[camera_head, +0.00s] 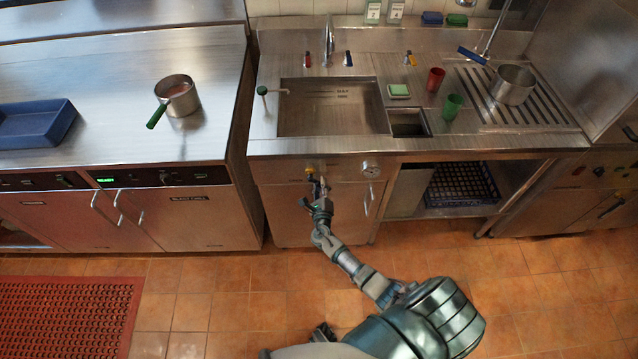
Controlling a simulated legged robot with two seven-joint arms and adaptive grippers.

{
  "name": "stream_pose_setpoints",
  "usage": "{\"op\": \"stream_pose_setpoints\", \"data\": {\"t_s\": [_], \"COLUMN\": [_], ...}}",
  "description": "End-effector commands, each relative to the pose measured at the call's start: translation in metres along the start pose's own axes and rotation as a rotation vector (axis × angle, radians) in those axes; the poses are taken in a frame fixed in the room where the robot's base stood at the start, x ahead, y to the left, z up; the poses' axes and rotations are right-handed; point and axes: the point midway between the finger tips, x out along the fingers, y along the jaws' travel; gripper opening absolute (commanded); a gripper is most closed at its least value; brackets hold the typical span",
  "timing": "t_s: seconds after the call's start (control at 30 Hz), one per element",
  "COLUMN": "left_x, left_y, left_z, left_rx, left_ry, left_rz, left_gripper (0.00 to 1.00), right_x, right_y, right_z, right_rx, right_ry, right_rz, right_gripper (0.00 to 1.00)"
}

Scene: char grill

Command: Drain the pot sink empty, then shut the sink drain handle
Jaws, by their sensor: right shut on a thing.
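The pot sink (335,125) is a rectangular steel basin set into the counter, with dark level markings on its back wall. I cannot tell clearly whether water stands in it. The sink drain handle (311,170) has a yellow part on the cabinet front just below the sink's front edge. My right gripper (318,186) is at that handle, shut on it from the front. The fingers hide part of the handle, and its exact angle is too small to tell.
A round gauge (370,169) is right of the handle. A tap (329,42) stands behind the sink. A green-handled pot (177,96) sits on the left counter. Red (435,80) and green (452,106) cups stand right of the sink, near a blue-handled pot (512,85).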

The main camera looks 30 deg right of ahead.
Motion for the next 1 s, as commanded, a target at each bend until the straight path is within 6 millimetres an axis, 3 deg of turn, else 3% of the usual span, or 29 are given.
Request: {"op": "stream_pose_setpoints", "data": {"t_s": [0.1, 0.33, 1.0], "left_x": [0.005, 0.006, -0.048], "left_y": [0.000, -0.001, -0.002], "left_z": [0.037, 0.104, 0.091], "left_rx": [0.005, 0.015, 0.015], "left_ry": [-0.021, -0.049, -0.037], "left_rz": [0.000, 0.001, -0.001], "left_gripper": [0.50, 0.50, 0.50], "right_x": [0.001, 0.001, 0.001], "right_y": [-0.009, -0.017, -0.035], "right_z": [0.006, 0.007, 0.016], "right_rx": [-0.106, -0.283, -0.733], "right_ry": [-0.003, -0.003, -0.001], "right_rz": [0.002, 0.001, 0.000], "right_gripper": [0.00, 0.00, 0.00]}}
